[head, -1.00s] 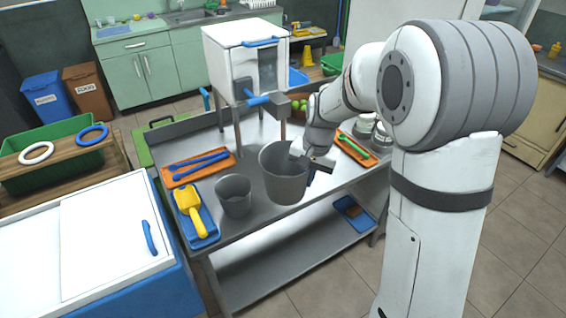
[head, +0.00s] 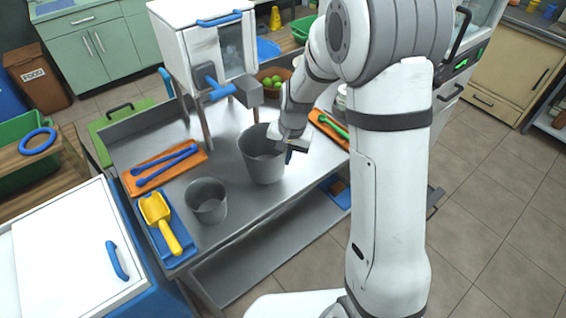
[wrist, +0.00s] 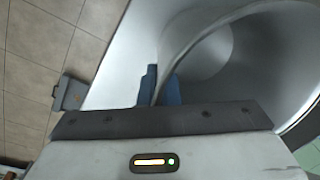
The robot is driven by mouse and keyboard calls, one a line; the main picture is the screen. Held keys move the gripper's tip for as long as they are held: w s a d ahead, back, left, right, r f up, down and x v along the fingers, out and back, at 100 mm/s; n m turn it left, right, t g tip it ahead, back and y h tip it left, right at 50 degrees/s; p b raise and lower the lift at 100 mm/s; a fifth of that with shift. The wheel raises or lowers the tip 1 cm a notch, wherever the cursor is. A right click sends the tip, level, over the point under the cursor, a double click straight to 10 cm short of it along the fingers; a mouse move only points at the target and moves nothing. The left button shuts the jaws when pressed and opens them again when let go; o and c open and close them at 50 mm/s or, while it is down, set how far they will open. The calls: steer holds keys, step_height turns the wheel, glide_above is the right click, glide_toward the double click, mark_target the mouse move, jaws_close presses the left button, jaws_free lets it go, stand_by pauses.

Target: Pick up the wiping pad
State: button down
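My gripper (wrist: 162,88) is at the near-right rim of the large grey bucket (head: 259,160). In the wrist view its two blue fingers stand close together, one on each side of the bucket's wall (wrist: 215,25), with the rim between them. The bucket stands upright at the middle of the metal table. A small brownish pad (head: 338,187), perhaps the wiping pad, lies on a blue tray (head: 345,201) on the table's lower shelf at the right. It is small in view and partly hidden by the table top and my arm. My gripper is well above it.
The metal table (head: 235,215) also bears a smaller grey bucket (head: 207,203), a yellow scoop (head: 160,220) on a blue tray, blue tongs (head: 165,165) on an orange tray, and the white press (head: 205,45). A white chest (head: 65,250) is at the left. Floor is free at right.

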steer(key=shift+s+f, duration=0.1)
steer(key=shift+f, duration=1.35)
steer(key=shift+f, duration=0.1)
steer(key=c, duration=2.1)
jaws_free()
steer(key=shift+f, duration=0.15)
steer(key=o, duration=0.5)
steer(key=shift+c, duration=0.2)
